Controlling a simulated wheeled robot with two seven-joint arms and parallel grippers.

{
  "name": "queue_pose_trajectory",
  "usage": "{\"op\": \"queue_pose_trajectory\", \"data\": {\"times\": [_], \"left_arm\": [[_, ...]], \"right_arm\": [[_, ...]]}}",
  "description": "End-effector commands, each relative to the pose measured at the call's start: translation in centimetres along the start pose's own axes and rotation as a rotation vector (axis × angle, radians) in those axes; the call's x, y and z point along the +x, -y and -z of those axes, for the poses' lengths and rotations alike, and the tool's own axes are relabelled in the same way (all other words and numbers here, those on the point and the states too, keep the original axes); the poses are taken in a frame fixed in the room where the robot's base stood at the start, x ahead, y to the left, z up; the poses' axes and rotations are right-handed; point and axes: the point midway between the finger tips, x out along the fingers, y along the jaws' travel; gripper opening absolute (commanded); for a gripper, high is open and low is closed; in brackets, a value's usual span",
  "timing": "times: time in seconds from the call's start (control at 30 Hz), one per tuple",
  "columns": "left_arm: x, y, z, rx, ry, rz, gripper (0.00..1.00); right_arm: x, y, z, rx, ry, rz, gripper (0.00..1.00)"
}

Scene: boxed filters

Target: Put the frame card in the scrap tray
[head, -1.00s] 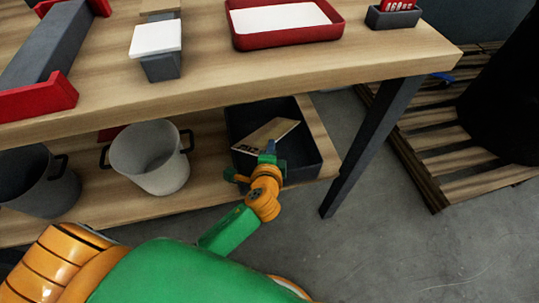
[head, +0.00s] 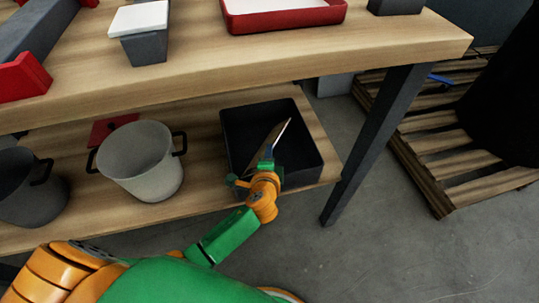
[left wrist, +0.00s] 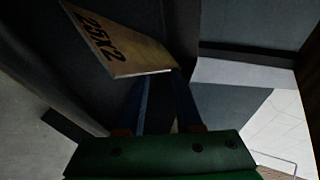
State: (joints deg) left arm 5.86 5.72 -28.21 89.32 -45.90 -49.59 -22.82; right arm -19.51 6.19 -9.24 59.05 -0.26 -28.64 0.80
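The frame card (head: 272,142), a thin tan card, is steeply tilted inside the outline of a dark open tray (head: 308,135) on the lower shelf. In the left wrist view the card (left wrist: 120,45) shows black print and lies just past my fingertips. My left gripper (head: 267,158) reaches over the tray's front side. Its blue fingers (left wrist: 162,85) stand apart with a dark gap between them. I cannot tell whether the card still touches a fingertip or rests on the tray. My right gripper is not in view.
A light grey bucket (head: 142,165) and a dark bucket (head: 28,190) stand left of the tray on the lower shelf. The tabletop (head: 330,55) overhangs it, with a red tray (head: 285,22) above. A table leg (head: 375,145) stands to the right.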

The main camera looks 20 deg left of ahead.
Motion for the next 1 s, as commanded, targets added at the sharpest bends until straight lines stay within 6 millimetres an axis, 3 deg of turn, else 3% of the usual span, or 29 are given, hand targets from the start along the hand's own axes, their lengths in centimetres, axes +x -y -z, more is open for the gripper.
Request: {"op": "queue_pose_trajectory", "data": {"times": [0.33, 0.8, 1.0], "left_arm": [[-0.6, 0.4, 0.0, 0.000, 0.000, -0.001, 0.33], [-10.4, 0.4, 0.1, 0.000, 0.000, -0.002, 0.33], [-12.1, 0.3, 0.0, 0.000, 0.001, 0.000, 0.33]], "right_arm": [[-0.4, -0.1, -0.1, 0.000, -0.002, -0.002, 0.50], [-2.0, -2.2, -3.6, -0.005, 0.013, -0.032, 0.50], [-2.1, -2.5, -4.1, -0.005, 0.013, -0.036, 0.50]]}}
